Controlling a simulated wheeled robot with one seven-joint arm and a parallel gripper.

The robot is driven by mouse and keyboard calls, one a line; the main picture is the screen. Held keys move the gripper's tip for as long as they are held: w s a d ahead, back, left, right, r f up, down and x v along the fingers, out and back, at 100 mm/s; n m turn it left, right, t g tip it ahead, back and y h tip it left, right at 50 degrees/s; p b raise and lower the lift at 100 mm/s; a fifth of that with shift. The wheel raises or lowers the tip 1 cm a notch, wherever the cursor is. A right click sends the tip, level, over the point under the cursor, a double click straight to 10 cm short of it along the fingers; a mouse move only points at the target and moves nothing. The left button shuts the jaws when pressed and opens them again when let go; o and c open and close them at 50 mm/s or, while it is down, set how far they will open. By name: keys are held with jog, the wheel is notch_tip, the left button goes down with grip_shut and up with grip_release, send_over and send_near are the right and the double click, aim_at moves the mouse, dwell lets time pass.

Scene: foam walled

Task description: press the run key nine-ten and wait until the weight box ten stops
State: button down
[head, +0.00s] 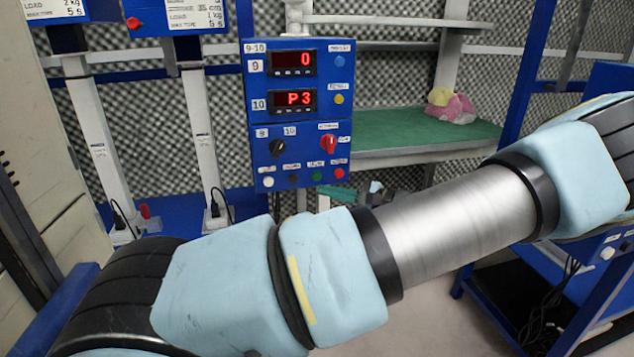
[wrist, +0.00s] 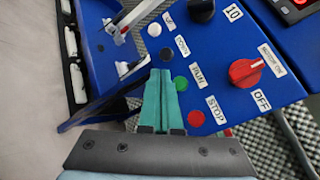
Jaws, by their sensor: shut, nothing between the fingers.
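The blue 9-10 control panel (head: 298,115) stands upright in the head view. Its display 9 (head: 293,64) reads 0 and its display 10 (head: 293,102) reads P3. A row of white, black, green and red keys runs along its bottom. In the wrist view, the green run key (wrist: 181,84) sits beside the RUN label, between the black down key (wrist: 165,54) and the red stop key (wrist: 196,118). My gripper (wrist: 160,73) is shut and empty, its teal fingertips just left of the green key. I cannot tell if they touch the panel. I cannot make out weight box ten.
A red rotary switch (wrist: 245,73) and a black knob (wrist: 201,9) sit on the panel. Blue boxes with load labels (head: 193,15) stand above white columns (head: 198,135). A green-topped bench (head: 420,132) holds a yellow and pink bundle (head: 452,106). Foam covers the walls.

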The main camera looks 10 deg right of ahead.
aim_at(316, 176)
jog(key=shift+w+a, duration=0.2)
jog(key=shift+w, duration=1.45)
jog(key=shift+w, duration=0.15)
dwell(0.7)
jog(key=shift+w+a, duration=0.1)
jog(key=shift+w, duration=0.2)
